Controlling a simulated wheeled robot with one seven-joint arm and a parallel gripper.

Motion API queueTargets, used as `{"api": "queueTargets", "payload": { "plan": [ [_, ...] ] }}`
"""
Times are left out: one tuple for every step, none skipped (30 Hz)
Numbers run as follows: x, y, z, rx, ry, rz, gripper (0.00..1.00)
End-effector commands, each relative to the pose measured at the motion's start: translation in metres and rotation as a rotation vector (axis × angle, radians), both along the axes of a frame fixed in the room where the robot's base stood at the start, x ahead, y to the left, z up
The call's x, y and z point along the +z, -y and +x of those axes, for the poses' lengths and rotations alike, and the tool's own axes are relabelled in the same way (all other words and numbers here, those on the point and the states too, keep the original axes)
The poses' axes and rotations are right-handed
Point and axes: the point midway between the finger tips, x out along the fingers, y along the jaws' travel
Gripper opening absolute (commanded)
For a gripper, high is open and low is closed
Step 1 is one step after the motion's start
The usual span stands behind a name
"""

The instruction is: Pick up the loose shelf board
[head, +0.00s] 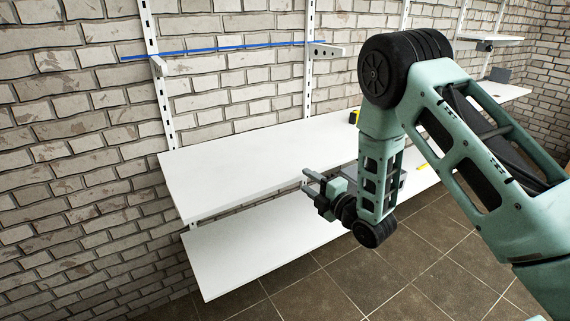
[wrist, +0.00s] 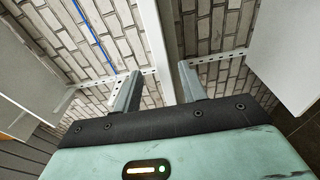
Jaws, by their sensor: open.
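Two long white boards run along the brick wall: an upper one (head: 235,165) and a lower one (head: 245,250). I cannot tell which is the loose shelf board. My gripper (head: 317,187) is open and empty, by the front edge of the upper board in the head view; its depth from that edge is unclear. White boards show at the left (wrist: 25,70) and right (wrist: 288,55) there. My arm hides the boards' right part in the head view.
Above the upper board, brackets (head: 326,51) stick out near a blue line (head: 230,48) on the wall. More shelves (head: 490,38) hang at the far right. The tiled floor (head: 420,235) in front looks clear.

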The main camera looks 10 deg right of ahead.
Motion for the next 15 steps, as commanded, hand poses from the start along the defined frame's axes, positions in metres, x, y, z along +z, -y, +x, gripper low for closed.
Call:
{"api": "queueTargets", "payload": {
  "plan": [
    [0.000, -0.002, 0.002, 0.001, 0.000, 0.000, 0.42],
    [0.000, -0.003, 0.004, 0.001, 0.000, 0.001, 0.42],
    [0.000, -0.005, 0.008, 0.001, 0.000, 0.000, 0.42],
    [-0.001, -0.007, 0.011, 0.001, 0.000, 0.000, 0.42],
    [-0.001, -0.010, 0.015, 0.001, 0.001, 0.000, 0.42],
    [-0.002, -0.013, 0.020, 0.001, 0.001, 0.000, 0.42],
    [-0.002, -0.016, 0.024, 0.000, 0.001, 0.000, 0.42],
    [-0.002, -0.018, 0.028, 0.000, 0.002, 0.001, 0.42],
    [-0.002, -0.020, 0.033, 0.000, 0.001, 0.000, 0.42],
    [-0.002, -0.021, 0.037, 0.000, 0.002, 0.000, 0.42],
    [-0.003, -0.023, 0.039, 0.000, 0.001, 0.000, 0.42],
    [-0.003, -0.024, 0.043, 0.000, 0.000, 0.000, 0.42],
    [-0.003, -0.025, 0.044, 0.000, 0.000, 0.000, 0.42],
    [-0.003, -0.025, 0.045, 0.000, 0.000, 0.000, 0.42],
    [-0.003, -0.026, 0.046, 0.000, -0.001, 0.000, 0.42]
  ]
}}
